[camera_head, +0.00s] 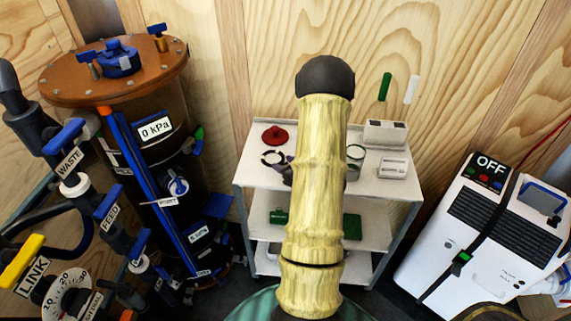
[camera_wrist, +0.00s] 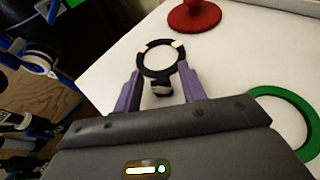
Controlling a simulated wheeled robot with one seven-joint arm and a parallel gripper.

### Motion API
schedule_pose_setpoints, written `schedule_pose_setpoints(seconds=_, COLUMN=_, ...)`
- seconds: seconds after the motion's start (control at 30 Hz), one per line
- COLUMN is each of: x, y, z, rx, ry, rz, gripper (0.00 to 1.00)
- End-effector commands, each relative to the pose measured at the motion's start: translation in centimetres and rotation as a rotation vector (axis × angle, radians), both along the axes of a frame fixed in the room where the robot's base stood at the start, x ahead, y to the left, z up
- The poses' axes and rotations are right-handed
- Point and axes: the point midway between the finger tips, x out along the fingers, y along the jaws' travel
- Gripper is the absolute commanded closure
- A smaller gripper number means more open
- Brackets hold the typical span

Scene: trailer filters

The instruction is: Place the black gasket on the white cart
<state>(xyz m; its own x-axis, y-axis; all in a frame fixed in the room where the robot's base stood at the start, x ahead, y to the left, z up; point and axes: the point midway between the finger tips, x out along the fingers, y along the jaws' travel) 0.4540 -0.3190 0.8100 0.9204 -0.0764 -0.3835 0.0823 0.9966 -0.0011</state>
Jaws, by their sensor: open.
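The black gasket (camera_wrist: 140,64), a thin dark ring with small pale patches, is at the left edge of the white cart (camera_wrist: 237,60) top in the wrist view. It also shows in the head view (camera_head: 266,161), left on the top shelf of the cart (camera_head: 245,172). My gripper (camera_wrist: 158,74) is open; its two purple fingertips are on either side of the ring's near part. I cannot tell whether they touch it or whether the ring lies flat. A small dark piece below the ring is unclear. In the head view my arm hides most of my gripper (camera_head: 287,170).
A red knob-like part (camera_head: 274,135) stands behind the gasket. A green ring (camera_wrist: 252,97) is right of my gripper. White boxes (camera_head: 385,133) stand at the cart's right. The filter tank (camera_head: 150,105) with valves is left, a white unit (camera_head: 480,240) right.

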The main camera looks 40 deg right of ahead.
Motion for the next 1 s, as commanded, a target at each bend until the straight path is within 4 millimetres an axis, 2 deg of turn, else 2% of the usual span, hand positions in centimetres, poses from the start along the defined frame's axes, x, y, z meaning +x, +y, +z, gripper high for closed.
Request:
schedule_pose_setpoints(seconds=0.17, x=-0.3, y=0.0, z=0.3, rx=-0.001, ry=0.000, rz=-0.002, gripper=0.59)
schedule_pose_setpoints(seconds=0.37, x=-3.1, y=0.2, z=1.4, rx=0.000, ry=0.000, rz=-0.004, gripper=0.59)
schedule_pose_setpoints(seconds=0.7, x=-9.2, y=0.7, z=4.0, rx=0.000, ry=0.000, rz=-0.004, gripper=0.59)
schedule_pose_setpoints(seconds=0.83, x=-10.6, y=0.8, z=4.5, rx=0.000, ry=0.000, rz=-0.003, gripper=0.59)
schedule_pose_setpoints(seconds=1.0, x=-11.1, y=1.0, z=4.8, rx=0.001, ry=0.000, rz=0.000, gripper=0.59)
